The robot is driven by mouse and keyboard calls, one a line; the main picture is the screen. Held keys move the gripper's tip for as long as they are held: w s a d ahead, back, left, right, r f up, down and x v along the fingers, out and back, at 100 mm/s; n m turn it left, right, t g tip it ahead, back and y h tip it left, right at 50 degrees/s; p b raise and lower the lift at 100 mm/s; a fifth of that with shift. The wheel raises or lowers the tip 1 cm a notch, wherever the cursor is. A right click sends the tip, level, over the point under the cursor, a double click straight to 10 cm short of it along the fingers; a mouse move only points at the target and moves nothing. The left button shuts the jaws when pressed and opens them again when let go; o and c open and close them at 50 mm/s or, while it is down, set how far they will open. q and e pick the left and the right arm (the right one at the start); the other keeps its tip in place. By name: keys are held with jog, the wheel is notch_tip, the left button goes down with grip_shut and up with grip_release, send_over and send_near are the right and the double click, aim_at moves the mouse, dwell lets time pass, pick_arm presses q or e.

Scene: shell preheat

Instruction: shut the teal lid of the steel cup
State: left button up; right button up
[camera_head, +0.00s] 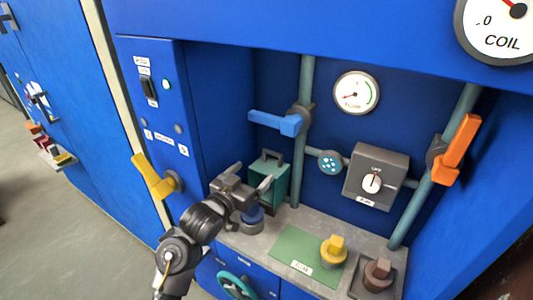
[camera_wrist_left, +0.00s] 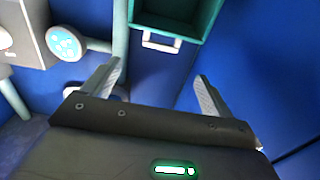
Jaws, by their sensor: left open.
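I cannot make out a steel cup with a teal lid in either view. The nearest teal thing is a box (camera_head: 282,182) with a handle on top, in the recess at the back left. In the left wrist view this box (camera_wrist_left: 206,14) shows its hollow inside and a pale handle. My left gripper (camera_head: 252,177) is open and empty in front of the box, with clear space between its fingers (camera_wrist_left: 158,70). My right gripper is not in view.
A blue lever (camera_head: 274,122) sticks out above the box. A yellow handle (camera_head: 152,177) juts from the left panel. A yellow knob (camera_head: 333,251) stands on a green mat (camera_head: 292,247), a brown knob (camera_head: 377,274) at right. A grey switch box (camera_head: 377,173) is on the back wall.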

aim_at(271, 152)
pick_arm(q)
jog(key=x, duration=0.9)
jog(key=shift+w+d+r, duration=0.15)
jog(key=shift+w+r, duration=0.05)
jog(key=shift+w, duration=0.05)
jog(key=shift+w+d, duration=0.25)
jog(key=shift+w, duration=0.15)
jog(key=shift+c, duration=0.6)
jog(key=c, duration=1.2)
jog(key=shift+p, duration=0.3)
jog(key=shift+c, duration=0.4)
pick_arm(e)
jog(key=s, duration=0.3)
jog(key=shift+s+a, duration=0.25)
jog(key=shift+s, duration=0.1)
